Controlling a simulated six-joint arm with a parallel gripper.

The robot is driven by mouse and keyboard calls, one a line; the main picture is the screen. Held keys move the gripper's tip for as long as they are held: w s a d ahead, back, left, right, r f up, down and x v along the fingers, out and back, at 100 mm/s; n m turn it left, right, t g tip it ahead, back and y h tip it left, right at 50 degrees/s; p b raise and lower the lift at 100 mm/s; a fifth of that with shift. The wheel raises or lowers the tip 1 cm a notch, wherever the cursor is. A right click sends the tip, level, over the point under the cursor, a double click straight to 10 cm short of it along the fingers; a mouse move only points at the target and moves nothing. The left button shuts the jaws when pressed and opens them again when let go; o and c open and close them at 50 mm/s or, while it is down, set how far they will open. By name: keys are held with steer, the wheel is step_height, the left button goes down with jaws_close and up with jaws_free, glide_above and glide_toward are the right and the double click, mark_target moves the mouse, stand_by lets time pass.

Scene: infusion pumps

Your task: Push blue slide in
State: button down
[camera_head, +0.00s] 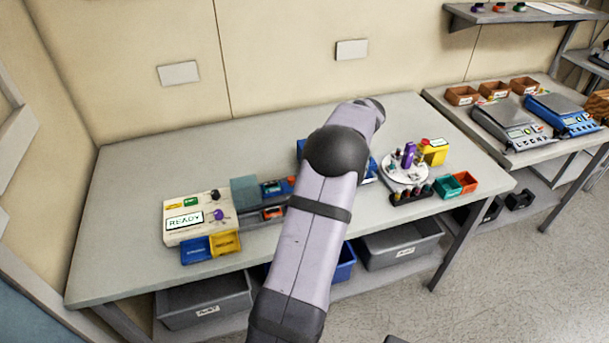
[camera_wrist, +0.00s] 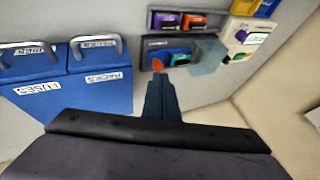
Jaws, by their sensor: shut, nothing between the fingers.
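A blue slide (camera_head: 271,188) sits in the far bay of a dark rack beside the teal-grey block (camera_head: 245,192). In the wrist view the blue-teal piece (camera_wrist: 179,56) shows in the lower bay, with the block (camera_wrist: 208,57) to its right. A small orange-red piece (camera_wrist: 158,65) is at the bay's left end. My gripper (camera_wrist: 160,78) is shut and empty. Its tips appear just below the orange-red piece in that view; I cannot tell whether they touch. In the head view my arm hides the gripper.
A white device with a READY screen (camera_head: 183,222) stands left of the rack, with blue and yellow bins (camera_head: 225,243) in front. Blue boxes (camera_wrist: 98,88) with handles stand left in the wrist view. A round white turntable (camera_head: 405,168) is right of my arm. The table's left end is clear.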

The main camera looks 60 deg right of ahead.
mark_target(273, 184)
steer(key=shift+w+d+f+p, duration=0.4)
steer(key=shift+w+f+p, duration=0.2)
steer(key=shift+f, duration=0.65)
steer(key=shift+w+d+f+p, duration=0.35)
steer(key=shift+w+f+p, duration=0.3)
steer(key=shift+f, duration=0.65)
steer(key=shift+w+d+f+p, duration=0.45)
steer(key=shift+f+p, duration=0.3)
steer(key=shift+f, duration=0.5)
steer(key=w+a+b, duration=0.5)
steer(key=w+a, duration=0.1)
steer(key=shift+a, duration=0.15)
steer(key=shift+w, duration=0.1)
steer(key=shift+r, duration=0.1)
steer(key=shift+s+r, duration=0.3)
steer(key=shift+r, duration=0.2)
steer(key=p+v, duration=0.2)
steer(key=v, duration=0.7)
steer(key=shift+s+f, duration=0.25)
steer(key=shift+s, duration=0.05)
